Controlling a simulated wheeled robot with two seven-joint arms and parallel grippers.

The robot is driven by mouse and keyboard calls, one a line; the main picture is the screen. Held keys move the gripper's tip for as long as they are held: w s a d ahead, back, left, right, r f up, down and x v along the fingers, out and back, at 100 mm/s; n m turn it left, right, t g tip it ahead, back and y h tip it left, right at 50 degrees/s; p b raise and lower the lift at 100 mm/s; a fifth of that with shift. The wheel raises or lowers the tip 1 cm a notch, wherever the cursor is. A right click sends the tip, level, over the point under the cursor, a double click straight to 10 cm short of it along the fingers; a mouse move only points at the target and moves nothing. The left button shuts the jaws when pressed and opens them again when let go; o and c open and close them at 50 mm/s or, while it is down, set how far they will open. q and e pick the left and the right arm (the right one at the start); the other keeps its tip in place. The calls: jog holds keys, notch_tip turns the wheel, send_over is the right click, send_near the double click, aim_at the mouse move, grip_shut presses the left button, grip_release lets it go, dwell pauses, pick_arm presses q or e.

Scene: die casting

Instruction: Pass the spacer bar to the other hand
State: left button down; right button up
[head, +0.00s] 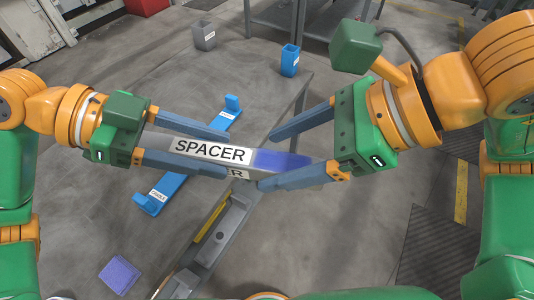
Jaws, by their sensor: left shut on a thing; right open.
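The spacer bar (200,151) is a grey bar with white SPACER labels and a blue patch (285,160) towards its right end. It lies roughly level above the table in the head view. My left gripper (225,154) is shut on the bar's left part, one finger along each side. My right gripper (267,160) is open, its fingers on either side of the blue-patched end. Whether its fingers touch the bar cannot be told. The bar's left end is partly hidden by the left gripper.
A blue cradle (149,203) lies under the bar. A grey channel-like fixture (230,225) with a yellow strip is at the front. A blue-purple pad (119,275) is at the lower left. A grey cup (203,37) and a blue cup (290,60) stand at the back.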

aim_at(271, 159)
jog(key=x, duration=0.3)
jog(key=shift+w+a+f, duration=0.1)
jog(key=shift+a+f, duration=0.05)
jog(key=shift+f, duration=0.05)
grip_shut()
pick_arm(q)
jog(key=shift+c, duration=0.7)
grip_release()
